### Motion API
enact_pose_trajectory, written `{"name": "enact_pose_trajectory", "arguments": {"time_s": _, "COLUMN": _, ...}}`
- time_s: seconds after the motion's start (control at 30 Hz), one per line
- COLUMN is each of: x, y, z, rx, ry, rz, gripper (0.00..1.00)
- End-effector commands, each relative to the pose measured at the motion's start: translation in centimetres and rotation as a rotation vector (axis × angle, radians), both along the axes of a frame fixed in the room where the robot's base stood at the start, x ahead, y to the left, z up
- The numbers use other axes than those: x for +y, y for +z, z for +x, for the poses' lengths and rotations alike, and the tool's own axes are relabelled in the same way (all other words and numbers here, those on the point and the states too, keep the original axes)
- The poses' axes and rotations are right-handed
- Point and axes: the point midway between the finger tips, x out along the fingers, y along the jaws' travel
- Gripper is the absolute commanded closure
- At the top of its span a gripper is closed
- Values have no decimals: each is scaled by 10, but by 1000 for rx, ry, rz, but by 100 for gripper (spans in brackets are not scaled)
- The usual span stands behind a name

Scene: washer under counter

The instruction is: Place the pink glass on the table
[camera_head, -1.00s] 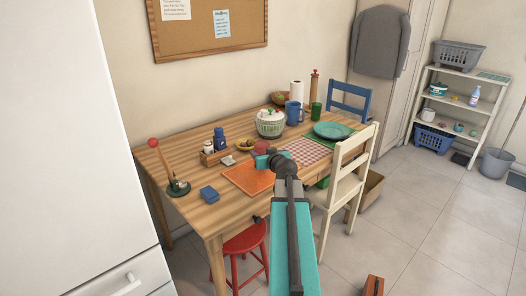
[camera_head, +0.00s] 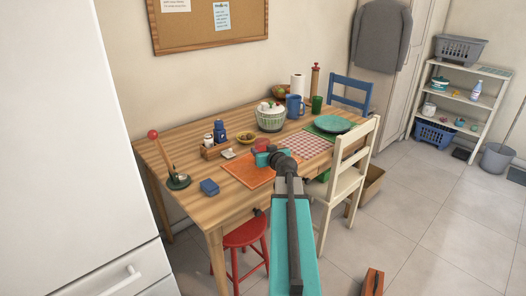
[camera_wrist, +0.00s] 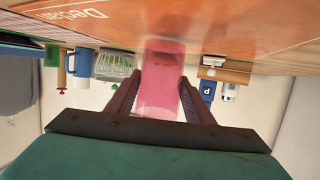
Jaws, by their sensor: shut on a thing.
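In the wrist view, which looks upside down, my gripper (camera_wrist: 157,95) is shut on the see-through pink glass (camera_wrist: 160,82). One dark finger presses on each side of it. The glass's far end overlaps the orange placemat (camera_wrist: 215,22); I cannot tell whether it touches the mat or hangs just above. In the head view, my gripper (camera_head: 262,153) is over the orange placemat (camera_head: 243,174) on the wooden table (camera_head: 190,198), partly hidden by my arm. A small pinkish-red patch beside it is probably the glass.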

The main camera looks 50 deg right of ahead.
Motion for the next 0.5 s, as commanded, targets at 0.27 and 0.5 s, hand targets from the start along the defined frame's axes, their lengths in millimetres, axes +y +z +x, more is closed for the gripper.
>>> {"name": "enact_pose_trajectory", "arguments": {"time_s": 0.27, "x": 0, "y": -3, "z": 0, "rx": -1, "ry": -1, "rz": -1, "gripper": 84}}
{"name": "enact_pose_trajectory", "arguments": {"time_s": 0.5, "x": -1, "y": -6, "z": -1, "rx": -1, "ry": -1, "rz": -1, "gripper": 84}}
